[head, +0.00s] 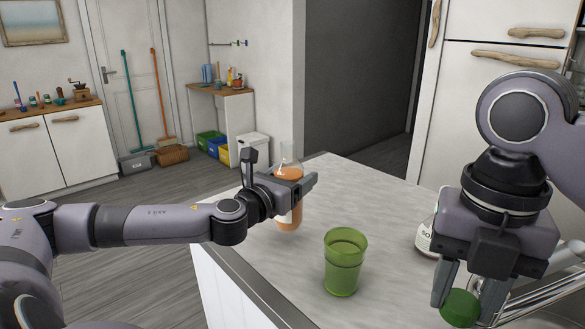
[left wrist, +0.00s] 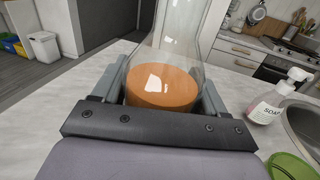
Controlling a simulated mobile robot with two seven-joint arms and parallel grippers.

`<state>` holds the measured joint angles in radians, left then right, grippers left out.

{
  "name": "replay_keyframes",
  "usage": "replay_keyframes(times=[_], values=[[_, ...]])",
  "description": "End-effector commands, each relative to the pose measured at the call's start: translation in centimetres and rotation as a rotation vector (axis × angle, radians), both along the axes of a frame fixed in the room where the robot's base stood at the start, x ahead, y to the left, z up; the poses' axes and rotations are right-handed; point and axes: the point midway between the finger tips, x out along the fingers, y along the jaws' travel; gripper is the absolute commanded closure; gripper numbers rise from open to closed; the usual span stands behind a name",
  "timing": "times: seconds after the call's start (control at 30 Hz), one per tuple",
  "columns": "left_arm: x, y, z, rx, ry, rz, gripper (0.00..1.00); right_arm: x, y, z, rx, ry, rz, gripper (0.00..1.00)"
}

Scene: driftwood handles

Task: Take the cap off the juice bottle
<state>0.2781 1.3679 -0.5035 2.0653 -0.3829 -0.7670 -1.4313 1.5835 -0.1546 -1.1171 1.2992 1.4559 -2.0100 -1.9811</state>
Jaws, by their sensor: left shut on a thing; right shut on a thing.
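The juice bottle (head: 289,218) is clear with orange juice inside. It stands upright near the counter's far left edge, and no cap shows on its clear neck. My left gripper (head: 302,187) is shut around its body; the left wrist view shows the bottle (left wrist: 162,88) between both fingers, its top out of frame. The green cap (head: 460,308) is between the fingers of my right gripper (head: 468,298), shut on it, at the lower right, well apart from the bottle.
A green cup (head: 343,268) stands on the grey counter (head: 385,205) between the grippers. A soap bottle (head: 426,240) stands partly behind my right arm; it also shows in the left wrist view (left wrist: 268,107), beside the sink (left wrist: 303,122). The counter's middle is clear.

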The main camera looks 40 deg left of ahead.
Motion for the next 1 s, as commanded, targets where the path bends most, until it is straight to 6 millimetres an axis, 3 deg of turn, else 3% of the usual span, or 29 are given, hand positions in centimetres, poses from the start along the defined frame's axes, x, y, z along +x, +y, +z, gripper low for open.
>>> replay_keyframes(times=[0.2, 0.67, 0.7, 0.73, 0.77, 1.0], values=[[0.0, 0.0, -2.5, 0.002, -0.003, 0.001, 0.89, 0.0, 0.0, -0.5, 0.000, 0.000, 0.000, 0.98], [0.0, 0.0, -3.0, 0.002, -0.005, 0.001, 0.89, 0.0, 0.0, -0.7, 0.000, 0.000, 0.000, 0.98], [0.0, 0.0, -3.3, 0.000, 0.002, 0.001, 0.18, 0.0, 0.0, -0.6, 0.000, 0.000, 0.000, 0.98], [0.0, 0.0, -3.2, 0.000, 0.002, 0.001, 0.08, 0.0, 0.0, -0.6, 0.000, 0.000, 0.000, 0.98], [0.0, 0.0, -3.2, 0.000, 0.002, 0.001, 0.02, 0.0, 0.0, -0.6, 0.000, 0.000, 0.000, 0.98], [0.0, 0.0, -3.2, 0.000, 0.002, 0.001, 0.02, 0.0, 0.0, -0.6, 0.000, 0.000, 0.000, 0.98]])
